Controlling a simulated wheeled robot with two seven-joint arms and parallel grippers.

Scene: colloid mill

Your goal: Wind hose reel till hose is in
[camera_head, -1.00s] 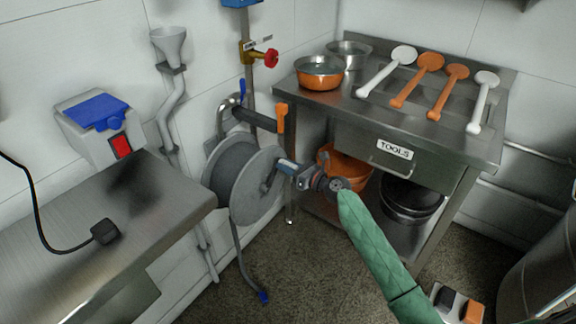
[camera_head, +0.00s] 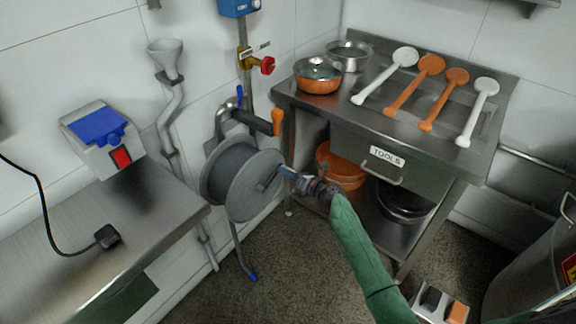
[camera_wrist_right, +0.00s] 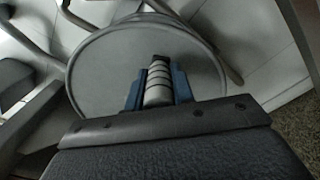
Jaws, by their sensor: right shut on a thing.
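The grey hose reel (camera_head: 246,194) is mounted at the wall, left of the tool table. Its disc also fills much of the right wrist view (camera_wrist_right: 100,62). My right gripper (camera_head: 287,174) is shut on the reel's crank handle, a ribbed grey grip (camera_wrist_right: 158,84) between the blue fingers in the wrist view. My green-sleeved right arm reaches up to it from the bottom. The hose (camera_head: 239,248) hangs from the reel, its blue end (camera_head: 252,278) just below the reel. My left gripper is not in view.
A steel table (camera_head: 440,143) with pans and ladles stands right of the reel, with an orange bucket (camera_head: 338,168) beneath. A steel bench (camera_head: 150,220) is at left. An orange-handled lever (camera_head: 277,122) sits just above the reel. Floor below is open.

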